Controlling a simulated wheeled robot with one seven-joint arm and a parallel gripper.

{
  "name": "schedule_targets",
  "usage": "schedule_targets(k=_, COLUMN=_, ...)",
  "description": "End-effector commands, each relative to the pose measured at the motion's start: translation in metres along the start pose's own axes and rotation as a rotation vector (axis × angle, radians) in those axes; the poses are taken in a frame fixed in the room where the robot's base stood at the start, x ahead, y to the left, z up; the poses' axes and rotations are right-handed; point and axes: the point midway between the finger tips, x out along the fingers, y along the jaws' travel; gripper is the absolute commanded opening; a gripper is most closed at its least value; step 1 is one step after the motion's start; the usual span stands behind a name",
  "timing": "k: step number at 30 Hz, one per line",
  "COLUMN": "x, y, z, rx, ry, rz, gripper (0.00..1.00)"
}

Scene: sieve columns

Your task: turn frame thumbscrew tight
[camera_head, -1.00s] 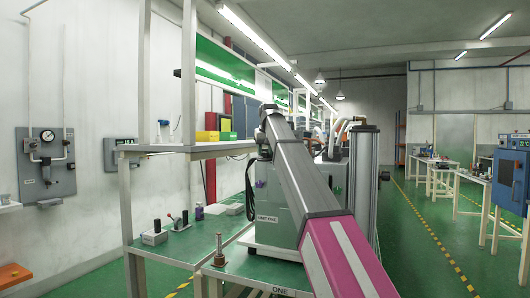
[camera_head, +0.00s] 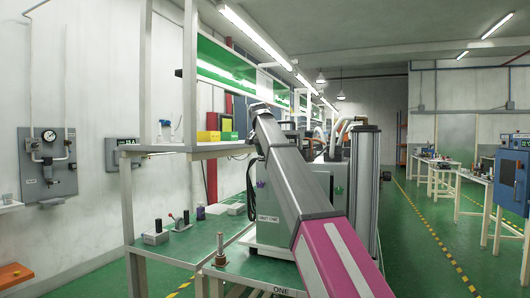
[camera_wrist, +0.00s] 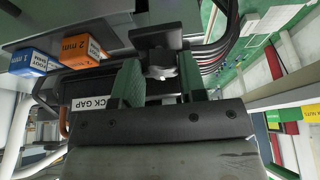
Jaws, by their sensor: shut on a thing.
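In the wrist view, a small pale metal thumbscrew (camera_wrist: 161,72) sits below a dark frame bracket (camera_wrist: 156,39). My gripper (camera_wrist: 160,66) has one green-grey finger on each side of it and is shut on it. The finger contact is partly hidden, and I cannot tell how tight the screw is. In the head view my own arm covers the gripper and the thumbscrew. The grey machine marked UNIT ONE (camera_head: 270,232) stands behind my arm, with a tall metal column (camera_head: 365,165) to its right.
In the wrist view, blue (camera_wrist: 35,62) and orange (camera_wrist: 82,50) labelled blocks lie to the left, and dark cables (camera_wrist: 212,50) run close on the right. In the head view, a shelf post (camera_head: 190,75) stands left of my arm. A small metal post (camera_head: 220,249) stands on the near bench.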

Motion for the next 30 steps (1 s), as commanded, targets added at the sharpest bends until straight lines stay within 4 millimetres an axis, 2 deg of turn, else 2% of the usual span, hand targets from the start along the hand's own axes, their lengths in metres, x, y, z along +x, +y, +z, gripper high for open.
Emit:
schedule_targets(k=16, x=-0.0001, y=-0.0002, z=0.0001, rx=0.026, ry=0.0, rz=0.01, gripper=0.15)
schedule_targets(k=17, x=-0.0001, y=-0.0002, z=0.0001, rx=0.026, ry=0.0, rz=0.01, gripper=0.48)
schedule_targets(k=18, x=-0.0001, y=-0.0002, z=0.0001, rx=0.026, ry=0.0, rz=0.01, gripper=0.61)
schedule_targets(k=19, x=-0.0001, y=-0.0002, z=0.0001, rx=0.026, ry=0.0, rz=0.01, gripper=0.64)
schedule_targets(k=30, x=-0.0062, y=-0.0006, z=-0.0003, rx=0.024, ry=0.0, rz=0.01, gripper=0.64)
